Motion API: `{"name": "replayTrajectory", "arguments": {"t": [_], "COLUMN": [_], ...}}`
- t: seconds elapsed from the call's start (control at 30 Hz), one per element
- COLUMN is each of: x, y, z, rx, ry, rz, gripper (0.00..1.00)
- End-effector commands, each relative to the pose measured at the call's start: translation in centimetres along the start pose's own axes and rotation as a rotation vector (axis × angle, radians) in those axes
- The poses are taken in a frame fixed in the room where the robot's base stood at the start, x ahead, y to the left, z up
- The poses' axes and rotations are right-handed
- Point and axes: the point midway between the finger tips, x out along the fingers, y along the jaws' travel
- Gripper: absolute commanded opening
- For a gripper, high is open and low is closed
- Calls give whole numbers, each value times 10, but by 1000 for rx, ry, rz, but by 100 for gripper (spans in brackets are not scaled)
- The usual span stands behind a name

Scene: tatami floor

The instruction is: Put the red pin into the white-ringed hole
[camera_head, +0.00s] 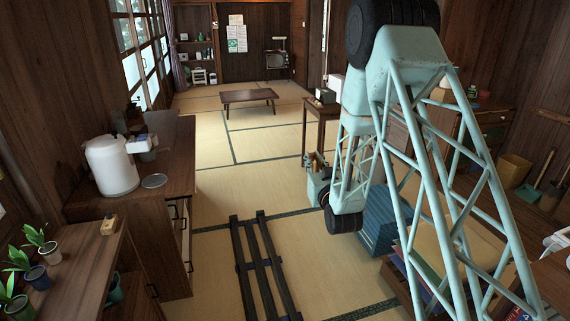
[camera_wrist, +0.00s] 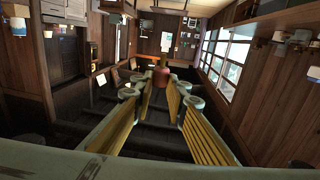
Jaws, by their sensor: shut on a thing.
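In the wrist view, my gripper (camera_wrist: 160,85) has its two yellow-padded fingers reaching forward and closing in on a dark red piece (camera_wrist: 161,76), which looks like the red pin. The pin sits between the fingertips, with a narrower brownish part above it. Its far end is hidden. In the head view, my gripper (camera_head: 316,164) is small and partly hidden by my wrist, above the tatami near the middle of the room. The pin cannot be made out there. I cannot make out a white-ringed hole in either view.
A wooden counter (camera_head: 172,170) at the left carries a white cylindrical appliance (camera_head: 111,166). A nearer shelf holds potted plants (camera_head: 39,241) and a small wooden block (camera_head: 109,225). A side table (camera_head: 322,112) stands behind my gripper. A low table (camera_head: 249,96) stands farther back. Open tatami lies between.

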Motion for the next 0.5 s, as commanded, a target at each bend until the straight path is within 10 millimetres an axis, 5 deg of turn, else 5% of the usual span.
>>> {"name": "replayTrajectory", "arguments": {"t": [0.2, 0.5], "x": [-20, -38], "y": [72, 120], "z": [-13, -22], "rx": [-2, -5], "ry": [0, -2], "rz": [102, 176], "gripper": [7, 7]}}
